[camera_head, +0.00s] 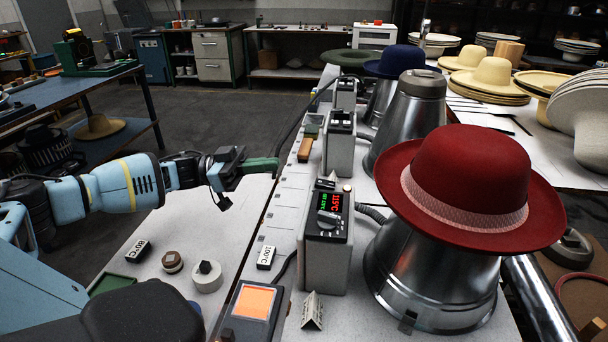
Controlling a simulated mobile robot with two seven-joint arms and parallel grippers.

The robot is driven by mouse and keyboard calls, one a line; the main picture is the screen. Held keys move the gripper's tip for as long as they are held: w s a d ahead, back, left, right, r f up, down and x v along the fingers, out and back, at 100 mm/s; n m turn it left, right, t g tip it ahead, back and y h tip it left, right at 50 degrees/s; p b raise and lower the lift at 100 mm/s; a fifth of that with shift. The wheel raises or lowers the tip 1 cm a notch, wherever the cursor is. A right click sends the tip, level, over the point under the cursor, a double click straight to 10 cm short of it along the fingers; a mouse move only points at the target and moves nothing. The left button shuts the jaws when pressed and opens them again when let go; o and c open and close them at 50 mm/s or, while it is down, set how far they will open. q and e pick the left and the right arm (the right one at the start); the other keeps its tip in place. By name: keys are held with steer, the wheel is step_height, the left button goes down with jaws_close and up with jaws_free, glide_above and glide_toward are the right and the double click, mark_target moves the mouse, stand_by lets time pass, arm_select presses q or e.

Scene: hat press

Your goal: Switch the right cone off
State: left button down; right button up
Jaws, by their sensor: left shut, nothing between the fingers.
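The nearest, rightmost metal cone (430,288) carries a red hat (465,185) with a pink band. Beside its left side stands a grey control box (325,262) with a dark top panel, a knob (328,218) and a lit display (330,203) with red and green digits. A hose joins box and cone. My left gripper (266,166) comes in from the left with green fingers shut and empty. It is left of and beyond this box, apart from it. My right gripper is not in view.
A bare cone (408,115) and a blue-hatted cone (383,95) stand farther back, with similar boxes (339,150) at their left. A small 100°C sign (266,257), an orange-screened device (255,301) and a white round piece (207,276) sit near the front.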

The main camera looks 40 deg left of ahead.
arm_select(q)
step_height(320, 180, up, 2)
steer(key=p, duration=0.2)
glide_above(325, 185)
steer(key=s+a, duration=0.1)
steer(key=a, duration=0.2)
steer(key=shift+s+d+r, duration=0.1)
steer(key=shift+d+r, duration=0.05)
step_height(325, 185, down, 3)
steer(key=shift+f, duration=0.65)
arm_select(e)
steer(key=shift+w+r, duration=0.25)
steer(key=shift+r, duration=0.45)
arm_select(q)
steer(key=shift+a, duration=0.2)
